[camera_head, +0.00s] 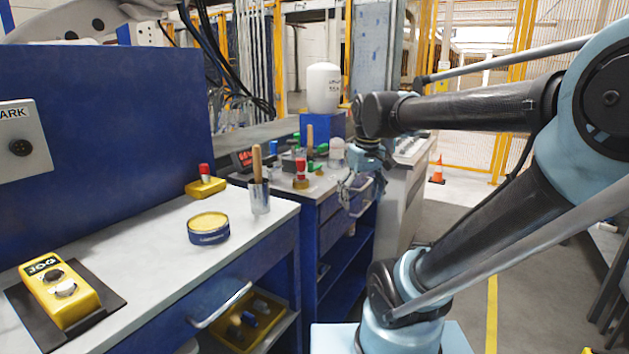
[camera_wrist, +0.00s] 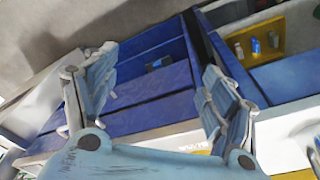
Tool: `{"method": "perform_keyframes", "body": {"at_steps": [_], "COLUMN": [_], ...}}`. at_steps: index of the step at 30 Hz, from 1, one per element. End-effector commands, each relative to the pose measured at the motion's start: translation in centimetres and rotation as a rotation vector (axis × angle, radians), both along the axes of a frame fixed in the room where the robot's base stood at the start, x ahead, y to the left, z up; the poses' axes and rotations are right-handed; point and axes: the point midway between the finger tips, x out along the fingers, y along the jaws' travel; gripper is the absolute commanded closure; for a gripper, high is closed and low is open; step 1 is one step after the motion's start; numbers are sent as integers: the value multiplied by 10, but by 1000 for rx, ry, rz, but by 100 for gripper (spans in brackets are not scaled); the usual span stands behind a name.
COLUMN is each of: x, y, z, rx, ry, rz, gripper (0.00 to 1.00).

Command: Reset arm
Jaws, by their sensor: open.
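The near bench (camera_head: 140,295) carries a yellow JOG box (camera_head: 62,292), a round tin (camera_head: 209,229) and a cup with a wooden handle (camera_head: 259,196). An open drawer with a yellow tray (camera_head: 250,320) is below.

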Motion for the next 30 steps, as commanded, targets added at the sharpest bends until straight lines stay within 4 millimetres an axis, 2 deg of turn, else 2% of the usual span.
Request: {"method": "perform_keyframes", "body": {"at_steps": [3,9,15,19,30], "x": [-28,-69,-93,-98,-98], "y": [-21,-46,-58,-60,-60], "z": [-35,-93,-130,-139,-139], "rx": [8,18,25,27,27], "ry": [-16,-41,-57,-61,-61], "rz": [-89,-227,-311,-330,-331], "gripper": [23,23,23,23,23]}}
